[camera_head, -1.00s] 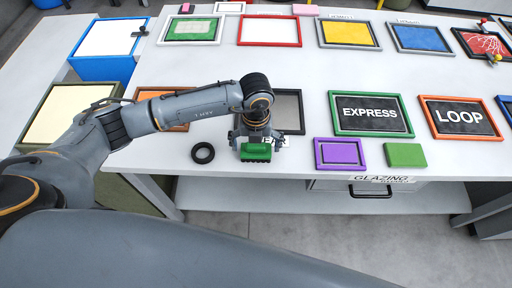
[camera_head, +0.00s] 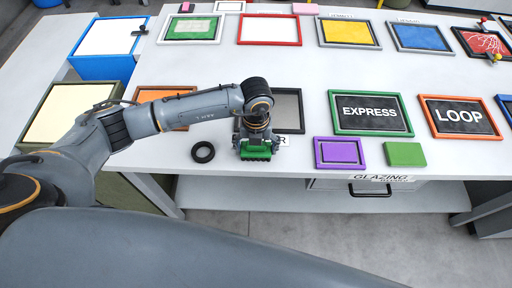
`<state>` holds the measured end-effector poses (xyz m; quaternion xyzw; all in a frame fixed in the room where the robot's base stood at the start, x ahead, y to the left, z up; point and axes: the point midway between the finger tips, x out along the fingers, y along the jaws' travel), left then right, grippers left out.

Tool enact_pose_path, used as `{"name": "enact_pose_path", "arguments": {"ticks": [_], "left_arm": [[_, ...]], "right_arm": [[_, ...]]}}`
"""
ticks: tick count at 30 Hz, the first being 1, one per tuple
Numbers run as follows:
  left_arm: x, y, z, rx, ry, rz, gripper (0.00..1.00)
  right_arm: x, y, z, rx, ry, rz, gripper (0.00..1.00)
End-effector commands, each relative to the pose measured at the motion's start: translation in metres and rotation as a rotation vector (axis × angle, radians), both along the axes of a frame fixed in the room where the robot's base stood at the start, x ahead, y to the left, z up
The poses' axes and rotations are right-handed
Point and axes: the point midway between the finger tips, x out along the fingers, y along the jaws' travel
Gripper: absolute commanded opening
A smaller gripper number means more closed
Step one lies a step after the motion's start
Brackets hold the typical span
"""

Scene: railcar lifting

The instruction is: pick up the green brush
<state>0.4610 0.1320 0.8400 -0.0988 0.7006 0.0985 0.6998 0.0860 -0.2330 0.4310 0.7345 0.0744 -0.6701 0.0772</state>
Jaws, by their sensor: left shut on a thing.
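The green brush (camera_head: 256,154) is at the front edge of the white table (camera_head: 300,163), a green block with dark bristles along its lower front side. My left gripper (camera_head: 256,143) points down over it and is shut on it. The gripper hides the brush's upper back part. I cannot tell whether the brush touches the tabletop. My right gripper is out of view.
A black ring (camera_head: 203,152) lies just left of the brush. A purple frame (camera_head: 340,153) and a green block (camera_head: 405,154) lie to the right. The EXPRESS frame (camera_head: 370,113) and LOOP frame (camera_head: 460,117) lie behind them. A drawer (camera_head: 365,187) is under the front edge.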

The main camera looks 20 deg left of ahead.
Motion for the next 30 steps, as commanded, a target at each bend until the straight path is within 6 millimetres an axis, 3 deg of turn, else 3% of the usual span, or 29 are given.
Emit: {"name": "enact_pose_path", "arguments": {"ticks": [7,16,24,30], "left_arm": [[0.001,0.0,0.03,-0.002,-0.006,-0.001,0.49],[-0.056,-0.002,0.09,-0.001,-0.007,-0.006,0.49],[-0.114,-0.004,0.115,-0.001,-0.003,-0.004,0.49],[-0.135,-0.005,0.125,-0.001,-0.002,-0.001,0.49]], "right_arm": [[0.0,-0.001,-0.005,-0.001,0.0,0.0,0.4],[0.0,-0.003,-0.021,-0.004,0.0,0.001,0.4],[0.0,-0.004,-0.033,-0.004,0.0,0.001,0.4],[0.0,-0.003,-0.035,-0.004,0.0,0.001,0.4]]}}
